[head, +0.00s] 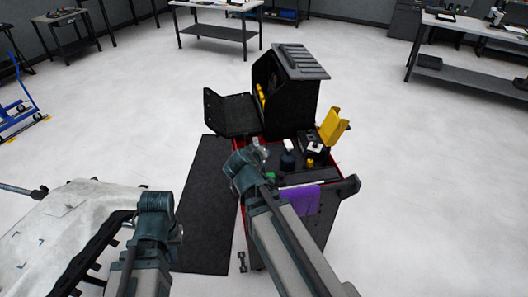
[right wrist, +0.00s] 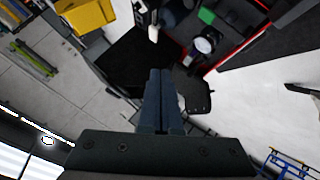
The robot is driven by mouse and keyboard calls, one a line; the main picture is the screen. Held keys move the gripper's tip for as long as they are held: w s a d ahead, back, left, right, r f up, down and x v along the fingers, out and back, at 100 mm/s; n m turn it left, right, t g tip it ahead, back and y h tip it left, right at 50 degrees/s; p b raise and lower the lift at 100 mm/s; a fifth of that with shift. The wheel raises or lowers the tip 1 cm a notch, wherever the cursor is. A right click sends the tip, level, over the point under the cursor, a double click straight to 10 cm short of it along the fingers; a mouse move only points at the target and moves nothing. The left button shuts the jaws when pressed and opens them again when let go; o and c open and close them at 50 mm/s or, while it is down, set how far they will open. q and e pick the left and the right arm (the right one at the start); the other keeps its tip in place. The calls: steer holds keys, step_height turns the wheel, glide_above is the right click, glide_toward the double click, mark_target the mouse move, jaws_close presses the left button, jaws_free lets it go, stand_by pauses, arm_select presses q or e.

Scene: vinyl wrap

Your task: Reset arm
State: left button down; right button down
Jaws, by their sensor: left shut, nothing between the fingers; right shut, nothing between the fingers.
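My left arm comes up from the bottom left in the head view. Its gripper (head: 176,234) is small and partly hidden at the wrist, beside the white car panel, shut and empty. My right arm reaches up over the front left of the tool cart (head: 328,222) in the head view, and its wrist hides part of the cart top. In the right wrist view my right gripper (right wrist: 160,78) has its two dark fingers pressed together with nothing between them. A purple cloth (head: 300,199) lies on the cart to the right of my right arm.
The cart carries a black open-fronted box (head: 290,100), a yellow case (head: 333,126) and small bottles. A black mat (head: 206,200) lies left of it. A white panel (head: 70,225) fills the lower left. Workbenches (head: 218,22) stand far back. The right floor is clear.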

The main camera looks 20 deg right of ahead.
steer(key=s+a+f+n+g+y, duration=0.1)
steer(key=s+a+f+g+y, duration=0.2)
steer(key=s+a, duration=0.5)
steer(key=s+a+f+n+g+y, duration=0.2)
steer(key=s+a+f+g, duration=0.3)
steer(key=s+a, duration=0.4)
steer(key=a+f+y, duration=0.1)
steer(key=a, duration=0.6)
steer(key=shift+a+f+y, duration=0.2)
steer(key=shift+f+y, duration=0.1)
steer(key=shift+y, duration=0.1)
steer(key=shift+s, duration=0.1)
